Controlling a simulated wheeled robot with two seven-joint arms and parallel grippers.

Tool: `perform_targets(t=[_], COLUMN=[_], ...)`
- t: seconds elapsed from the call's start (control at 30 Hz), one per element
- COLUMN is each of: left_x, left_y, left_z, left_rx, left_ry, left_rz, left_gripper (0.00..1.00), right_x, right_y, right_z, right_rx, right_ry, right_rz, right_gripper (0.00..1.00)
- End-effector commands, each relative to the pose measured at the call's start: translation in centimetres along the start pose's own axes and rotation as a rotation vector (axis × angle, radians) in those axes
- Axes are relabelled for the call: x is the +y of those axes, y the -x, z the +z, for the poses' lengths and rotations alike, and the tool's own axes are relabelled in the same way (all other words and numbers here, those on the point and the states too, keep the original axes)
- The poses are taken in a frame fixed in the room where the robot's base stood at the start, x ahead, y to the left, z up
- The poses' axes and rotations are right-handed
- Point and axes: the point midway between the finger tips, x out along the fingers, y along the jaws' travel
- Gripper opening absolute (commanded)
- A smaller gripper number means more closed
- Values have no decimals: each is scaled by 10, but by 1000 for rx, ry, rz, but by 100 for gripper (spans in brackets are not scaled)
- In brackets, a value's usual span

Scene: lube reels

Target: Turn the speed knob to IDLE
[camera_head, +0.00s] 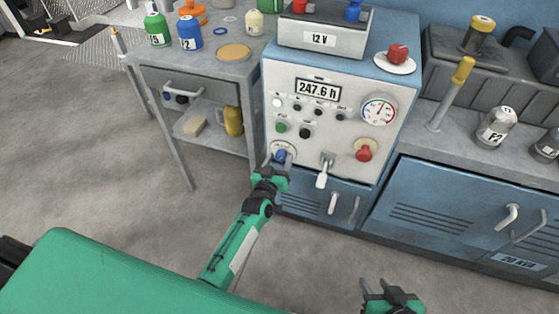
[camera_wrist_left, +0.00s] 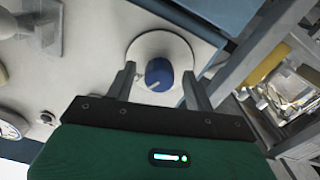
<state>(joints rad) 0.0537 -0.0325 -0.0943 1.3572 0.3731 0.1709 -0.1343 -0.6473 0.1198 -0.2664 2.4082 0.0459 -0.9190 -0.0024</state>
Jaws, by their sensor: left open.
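The speed knob (camera_head: 281,155) is a small blue knob on a round pale dial (camera_head: 287,147), low on the left of the control panel (camera_head: 336,140). My left gripper (camera_head: 270,168) is at the knob in the head view and partly covers the dial. In the left wrist view the blue knob (camera_wrist_left: 159,74) shows a pale pointer line and sits between the two open fingers of my left gripper (camera_wrist_left: 160,88), with gaps on both sides. The dial's markings cannot be read. My right gripper (camera_head: 391,295) is at the bottom edge, fingers apart, empty and far from the panel.
A white lever (camera_head: 323,172) and a red knob (camera_head: 364,151) are right of the speed knob. A grey cart (camera_head: 187,66) with bottles stands left. Blue cabinets (camera_head: 445,203) stand right. Open floor lies in front.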

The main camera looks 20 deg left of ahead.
Motion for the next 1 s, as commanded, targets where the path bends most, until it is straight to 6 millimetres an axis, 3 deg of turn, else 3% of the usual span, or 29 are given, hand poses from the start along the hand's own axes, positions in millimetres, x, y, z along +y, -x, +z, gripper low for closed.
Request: perform_targets(t=[0.4,0.63,1.0], left_x=[0,0,0], left_y=[-8,-7,-7], left_z=[0,0,0], left_rx=[-1,-1,-1], left_ry=[0,0,54], left_rz=[0,0,0], left_gripper=[53,9,9], right_x=[-3,-3,-2], right_y=[-2,-2,0], right_z=[-1,-1,0], right_rx=[20,20,8], right_ry=[0,0,1], right_rz=[-7,-7,-5], right_gripper=[36,36,36])
